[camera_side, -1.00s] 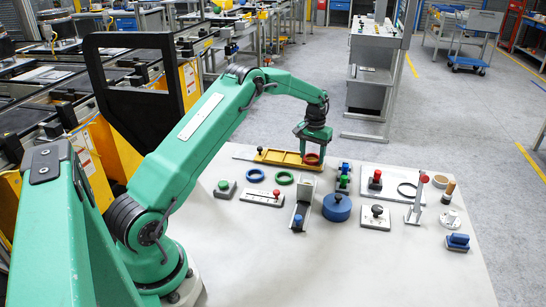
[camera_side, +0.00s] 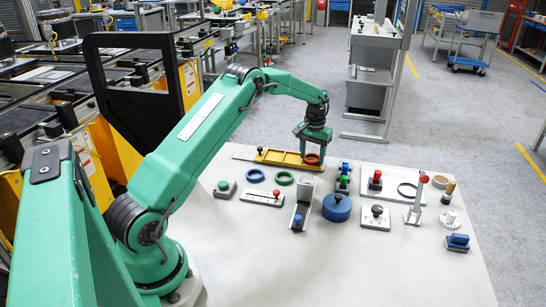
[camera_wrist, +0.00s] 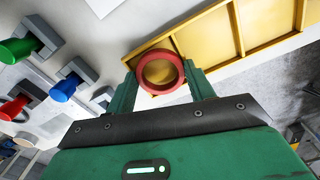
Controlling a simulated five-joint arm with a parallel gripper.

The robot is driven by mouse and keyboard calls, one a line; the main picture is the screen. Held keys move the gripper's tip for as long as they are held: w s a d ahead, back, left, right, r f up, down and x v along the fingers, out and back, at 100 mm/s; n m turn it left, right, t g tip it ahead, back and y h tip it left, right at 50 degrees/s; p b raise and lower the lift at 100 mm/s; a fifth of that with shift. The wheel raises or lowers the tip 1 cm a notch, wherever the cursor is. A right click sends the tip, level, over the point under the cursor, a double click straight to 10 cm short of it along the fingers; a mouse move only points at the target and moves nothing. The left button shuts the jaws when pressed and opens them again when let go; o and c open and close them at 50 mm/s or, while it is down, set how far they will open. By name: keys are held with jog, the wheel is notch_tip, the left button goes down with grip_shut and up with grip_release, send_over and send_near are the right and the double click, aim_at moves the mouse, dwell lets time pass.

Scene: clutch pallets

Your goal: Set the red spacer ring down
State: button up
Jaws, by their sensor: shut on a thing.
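The red spacer ring (camera_side: 312,159) is between the jaws of my gripper (camera_side: 314,150) at the right end of the yellow tray (camera_side: 278,156). In the wrist view the red ring (camera_wrist: 160,57) sits between the two green fingers of my gripper (camera_wrist: 160,82), which are shut on it. The yellow tray (camera_wrist: 283,38) has dividers and shows beyond the ring. Yellow shows through the ring's hole, so the ring is over the tray's end part. I cannot tell whether it touches the tray floor.
A blue ring (camera_side: 256,175) and a green ring (camera_side: 284,178) lie in front of the tray. Several knobbed fixtures are to the right. The table's front is clear.

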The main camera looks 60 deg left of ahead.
jog(key=o, duration=1.1)
jog(key=shift+s+f, duration=0.15)
jog(key=shift+f, duration=0.75)
jog(key=shift+a, duration=0.1)
jog(key=shift+w+r, duration=0.2)
jog(key=shift+r, duration=4.6)
